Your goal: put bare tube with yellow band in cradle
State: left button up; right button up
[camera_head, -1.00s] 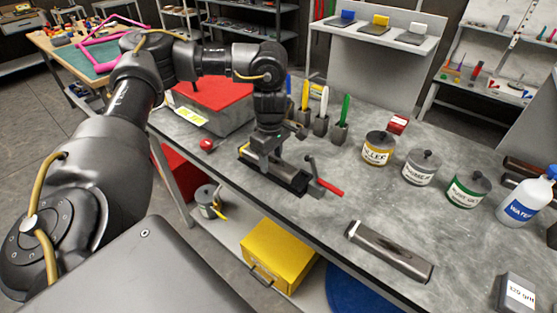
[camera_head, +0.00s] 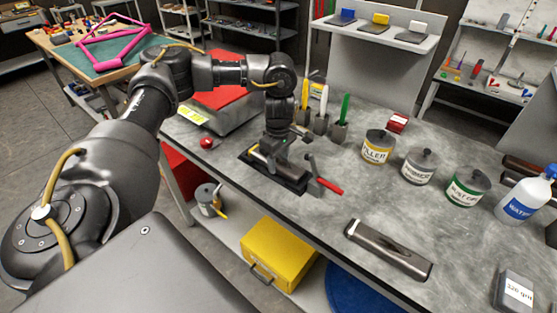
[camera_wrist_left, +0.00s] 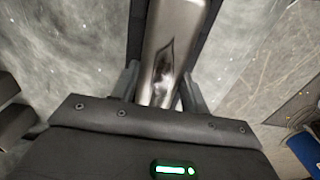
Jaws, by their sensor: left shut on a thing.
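My left gripper (camera_head: 273,158) is over the black cradle (camera_head: 297,186) near the bench's front edge. It is shut on a shiny bare metal tube (camera_wrist_left: 172,45), which runs between the fingers in the left wrist view. Dark strips of the cradle show along both sides of the tube there. In the head view the gripper hides most of the tube; a small yellowish patch (camera_head: 254,149) shows at its left end. I cannot tell whether the tube touches the cradle floor. A clamp with a red handle (camera_head: 328,186) stands at the cradle's right end. My right gripper is not in view.
A brownish metal piece (camera_head: 390,250) lies at the front of the bench. Behind stand pen-like tools in holders (camera_head: 322,122), a filler can (camera_head: 377,147), other cans and a water bottle (camera_head: 525,197). A red-topped box (camera_head: 222,95) is at the left. The bench middle is clear.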

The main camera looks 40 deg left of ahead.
aim_at(279, 161)
pick_arm(q)
jog(key=shift+f, duration=0.1)
jog(key=o, duration=1.2)
jog(key=shift+f, duration=0.1)
jog(key=shift+r, duration=0.3)
notch_tip(279, 161, up, 12)
jog(key=p, duration=0.1)
